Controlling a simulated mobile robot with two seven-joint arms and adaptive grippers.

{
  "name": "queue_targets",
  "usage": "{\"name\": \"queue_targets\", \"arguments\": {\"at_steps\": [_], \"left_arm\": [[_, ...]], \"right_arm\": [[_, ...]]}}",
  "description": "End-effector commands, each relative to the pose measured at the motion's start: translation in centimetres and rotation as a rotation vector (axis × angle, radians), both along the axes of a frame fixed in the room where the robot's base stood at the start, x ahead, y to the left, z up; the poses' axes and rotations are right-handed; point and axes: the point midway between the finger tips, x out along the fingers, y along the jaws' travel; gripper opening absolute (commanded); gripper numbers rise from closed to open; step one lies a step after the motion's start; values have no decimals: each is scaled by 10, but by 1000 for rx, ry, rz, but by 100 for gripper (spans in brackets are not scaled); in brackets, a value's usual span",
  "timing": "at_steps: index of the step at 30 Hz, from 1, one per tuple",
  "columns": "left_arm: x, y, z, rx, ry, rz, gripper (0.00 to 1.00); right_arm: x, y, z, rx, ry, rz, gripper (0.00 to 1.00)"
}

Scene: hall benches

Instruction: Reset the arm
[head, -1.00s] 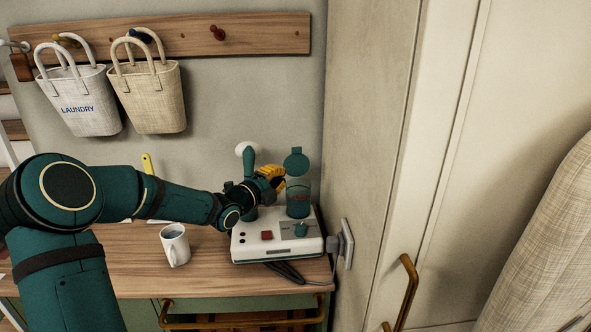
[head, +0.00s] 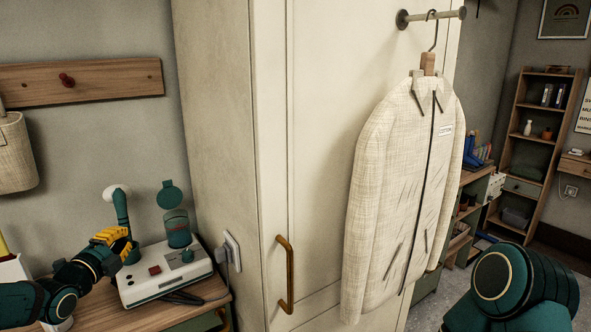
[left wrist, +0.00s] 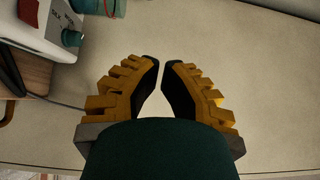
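My left arm comes in from the left edge of the head view. Its left gripper (head: 122,241) has yellow fingers and shows beside a white countertop appliance (head: 142,289), overlapping its green, white-knobbed lever in the picture. In the left wrist view the left gripper (left wrist: 160,61) has its two black-padded fingertips nearly together, with only a thin gap and nothing between them. The appliance (left wrist: 40,30) shows at the upper left there, apart from the fingers. My right arm (head: 515,290) shows at the lower right of the head view; its gripper is out of the picture.
The appliance stands on a wooden counter (head: 110,312) against a tall pale cabinet (head: 225,130) with a brass handle (head: 285,275). A pale jacket (head: 400,200) hangs from a rail on the cabinet. Shelves (head: 545,150) stand at the far right, with some open floor before them.

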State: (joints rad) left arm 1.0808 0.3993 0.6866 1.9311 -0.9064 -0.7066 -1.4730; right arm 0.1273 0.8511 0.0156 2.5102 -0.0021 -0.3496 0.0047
Motion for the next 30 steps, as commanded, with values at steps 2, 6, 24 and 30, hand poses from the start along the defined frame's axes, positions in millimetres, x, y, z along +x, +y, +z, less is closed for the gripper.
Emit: {"name": "queue_targets", "arguments": {"at_steps": [2,6,24,30], "left_arm": [[0,0,0,0,0,0,0],[4,-38,-50,-253,140,-20,0],[-127,-260,-301,-1347,1119,378,0],[-223,-301,-354,-1519,1376,799,0]], "right_arm": [[0,0,0,0,0,0,47],[0,0,0,0,0,0,47],[0,0,0,0,0,0,47],[0,0,0,0,0,0,47]]}}
